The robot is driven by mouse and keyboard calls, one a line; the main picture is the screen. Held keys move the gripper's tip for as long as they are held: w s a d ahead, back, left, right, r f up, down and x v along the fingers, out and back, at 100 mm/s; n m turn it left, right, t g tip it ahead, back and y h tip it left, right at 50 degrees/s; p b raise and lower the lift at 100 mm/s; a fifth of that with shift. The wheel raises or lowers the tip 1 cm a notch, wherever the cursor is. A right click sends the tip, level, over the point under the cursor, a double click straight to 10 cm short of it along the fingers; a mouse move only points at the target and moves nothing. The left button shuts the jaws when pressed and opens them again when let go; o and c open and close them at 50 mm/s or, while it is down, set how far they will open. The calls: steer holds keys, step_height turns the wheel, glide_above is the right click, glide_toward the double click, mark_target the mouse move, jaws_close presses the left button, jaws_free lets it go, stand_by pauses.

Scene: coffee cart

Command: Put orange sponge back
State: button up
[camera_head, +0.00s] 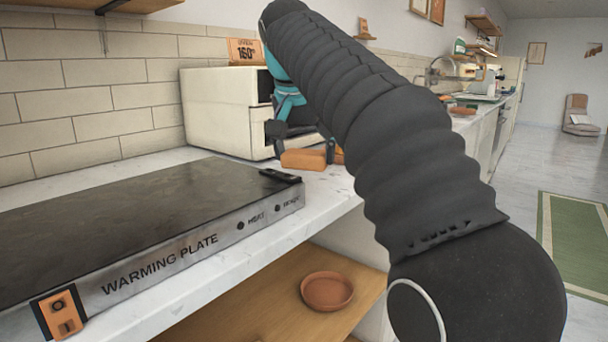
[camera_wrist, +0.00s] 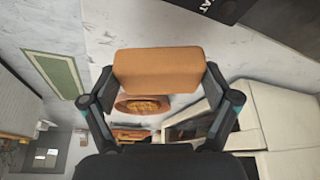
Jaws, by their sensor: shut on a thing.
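The orange sponge (camera_head: 303,159) is a rounded block close to the counter, just beyond the far right end of the warming plate and in front of the white machine. In the wrist view the sponge (camera_wrist: 158,68) spans the gap between my fingertips. My gripper (camera_wrist: 158,82) is shut on it, with one finger at each short end. In the head view my gripper (camera_head: 305,151) is partly hidden by my own arm. I cannot tell whether the sponge touches the counter.
The warming plate (camera_head: 110,205) fills the near counter. A round terracotta dish (camera_head: 327,290) sits on the wooden shelf below. A brown oval item (camera_wrist: 142,104) lies beyond the sponge in the wrist view.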

mark_target(303, 169)
steer(key=shift+f+b, duration=0.8)
steer(key=shift+f, duration=1.2)
steer(key=shift+f, duration=0.2)
steer(key=o, duration=1.1)
steer(key=shift+r, duration=0.15)
steer(key=p+v, duration=0.4)
steer(key=v, duration=0.8)
